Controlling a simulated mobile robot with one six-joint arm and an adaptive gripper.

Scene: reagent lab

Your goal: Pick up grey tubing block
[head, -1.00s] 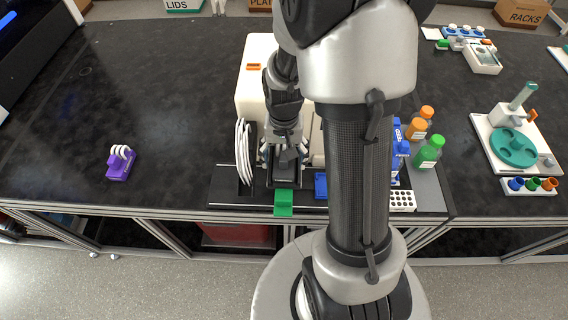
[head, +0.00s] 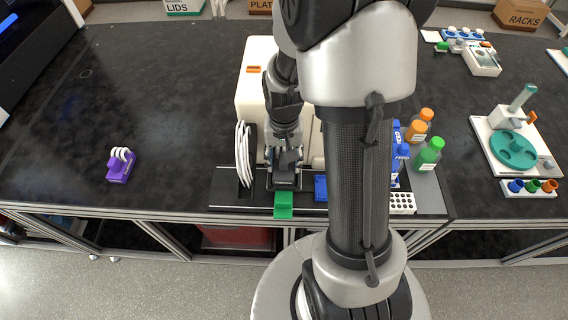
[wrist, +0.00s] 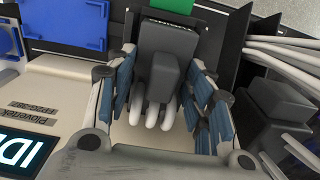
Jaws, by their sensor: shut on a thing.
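The grey tubing block (wrist: 160,57) has a raised grey part and several white tube loops at its lower end in the wrist view. My gripper (wrist: 163,95) has its blue-padded fingers on either side of it and is shut on it. In the head view my gripper (head: 284,160) points down at the front of the cream instrument, with the grey block (head: 290,156) partly hidden between its fingers. Whether the block is clear of its seat cannot be told.
A green tab (head: 283,205) is just in front, with a blue block (head: 320,187) to its right. White tubes (head: 243,153) stand close on the left. A purple tubing block (head: 120,165) sits on the open bench further left. Bottles (head: 429,154) stand to the right.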

